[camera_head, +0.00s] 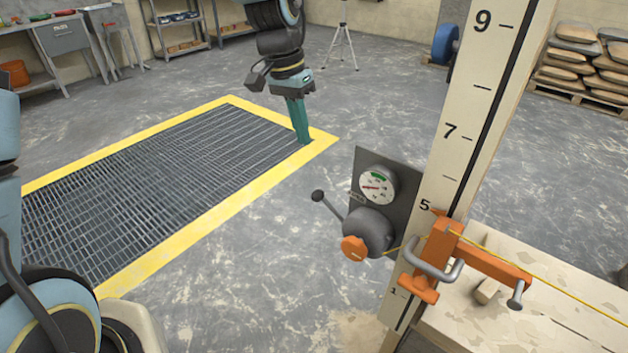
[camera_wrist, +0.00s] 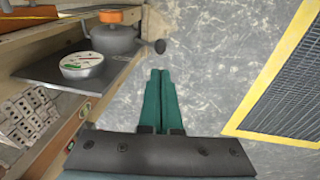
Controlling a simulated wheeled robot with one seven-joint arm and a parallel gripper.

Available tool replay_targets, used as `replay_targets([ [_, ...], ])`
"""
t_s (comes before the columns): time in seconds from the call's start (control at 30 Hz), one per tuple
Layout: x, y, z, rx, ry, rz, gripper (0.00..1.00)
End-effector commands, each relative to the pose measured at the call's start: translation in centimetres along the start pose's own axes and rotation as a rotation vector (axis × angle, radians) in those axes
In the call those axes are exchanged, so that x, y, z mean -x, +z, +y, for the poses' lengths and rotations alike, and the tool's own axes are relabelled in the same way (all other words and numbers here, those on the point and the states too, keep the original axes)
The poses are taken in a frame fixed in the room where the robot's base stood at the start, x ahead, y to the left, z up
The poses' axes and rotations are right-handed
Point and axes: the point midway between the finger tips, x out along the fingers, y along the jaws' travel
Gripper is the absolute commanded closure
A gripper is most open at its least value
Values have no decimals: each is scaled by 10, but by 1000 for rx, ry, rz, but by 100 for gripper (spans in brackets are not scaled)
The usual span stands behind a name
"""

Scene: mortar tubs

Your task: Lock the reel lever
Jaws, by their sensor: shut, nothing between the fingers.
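The reel (camera_head: 367,232) is a dark grey drum with an orange knob (camera_head: 354,248) on its front, beside the tall numbered post. Its lever (camera_head: 329,207) is a thin grey rod with a black ball end, pointing up and left. A round gauge (camera_head: 377,185) with a red needle sits on the dark plate above the reel. My gripper (camera_head: 303,142) is shut and empty, pointing down, left of the reel and apart from it. In the wrist view my green fingers (camera_wrist: 160,75) are together, and the lever's black ball (camera_wrist: 160,46) shows just beyond their tips, beside the reel (camera_wrist: 114,42).
The numbered post (camera_head: 455,140) and an orange clamp (camera_head: 450,255) with a yellow line stand right of the reel. A wooden bench (camera_head: 470,315) is below. A yellow-edged floor grate (camera_head: 150,185) lies left, with open floor between.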

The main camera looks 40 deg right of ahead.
Motion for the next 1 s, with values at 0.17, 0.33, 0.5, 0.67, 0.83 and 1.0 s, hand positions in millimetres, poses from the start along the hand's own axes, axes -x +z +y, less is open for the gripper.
replay_targets([
  [0.17,-29,1,1,1,4,-6,100],
  [0.33,-64,1,1,0,3,-5,100],
  [0.5,-96,1,1,1,2,-4,100],
  [0.67,-117,1,1,1,1,-2,100],
  [0.83,-129,0,0,1,0,0,100],
  [1.0,-132,1,0,1,0,0,100],
])
